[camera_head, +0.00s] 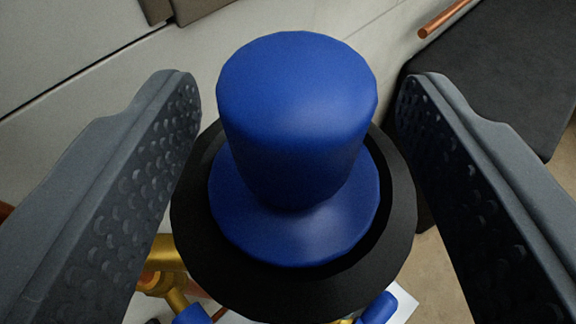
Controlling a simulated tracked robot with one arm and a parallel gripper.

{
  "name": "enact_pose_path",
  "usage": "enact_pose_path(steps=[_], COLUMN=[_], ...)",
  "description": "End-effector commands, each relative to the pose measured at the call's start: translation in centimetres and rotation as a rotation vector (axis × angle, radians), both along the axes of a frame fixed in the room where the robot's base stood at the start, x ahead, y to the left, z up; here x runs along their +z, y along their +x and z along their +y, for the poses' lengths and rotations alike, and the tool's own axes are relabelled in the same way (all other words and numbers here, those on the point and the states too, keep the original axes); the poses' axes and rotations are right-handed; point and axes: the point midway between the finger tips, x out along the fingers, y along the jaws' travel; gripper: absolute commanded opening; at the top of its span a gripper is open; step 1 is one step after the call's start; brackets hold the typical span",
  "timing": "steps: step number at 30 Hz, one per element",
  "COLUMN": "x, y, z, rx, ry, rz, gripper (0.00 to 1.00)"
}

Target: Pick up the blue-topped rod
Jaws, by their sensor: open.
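The blue top of the rod (297,105) is large in the middle of the head camera view. It is a rounded blue knob with a wide blue flange below it. The flange sits in a black ring (245,285). The rod below the blue top is hidden. My gripper (300,90) is open, with one dark, dimpled finger to the left of the blue top and one to the right. A gap shows between the knob and each finger, so the fingers do not touch the knob.
Brass pipework (160,265) shows below left of the black ring. Small blue parts (378,308) stick out at the bottom edge. A dark block (490,75) is at the upper right, with a copper pipe (443,18) near it. A pale panelled surface (70,60) is behind.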

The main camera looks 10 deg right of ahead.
Motion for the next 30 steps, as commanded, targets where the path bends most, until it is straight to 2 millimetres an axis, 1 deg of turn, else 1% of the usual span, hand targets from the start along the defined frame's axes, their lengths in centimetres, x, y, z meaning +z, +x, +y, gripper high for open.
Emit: enact_pose_path(steps=[1, 3, 6, 14, 15, 17, 18, 20, 30], x=[-0.5, -0.6, -0.9, -0.9, -0.9, -0.9, -0.9, -0.9, -0.7], y=[0.6, 1.6, 2.5, 2.7, 2.7, 2.7, 2.7, 2.7, 2.7], z=[-0.1, -0.2, -0.3, -0.4, -0.4, -0.4, -0.4, -0.4, -0.4], rx=[-0.001, -0.002, 0.000, 0.001, 0.001, 0.001, 0.001, 0.001, 0.000], ry=[0.000, 0.001, 0.002, 0.001, 0.001, 0.001, 0.001, 0.001, 0.000], rz=[0.001, -0.001, -0.002, -0.002, -0.002, -0.002, -0.002, -0.002, -0.003], gripper=[0.56, 0.56, 0.56, 0.56, 0.45, 0.28, 0.17, 0.00, 0.00])
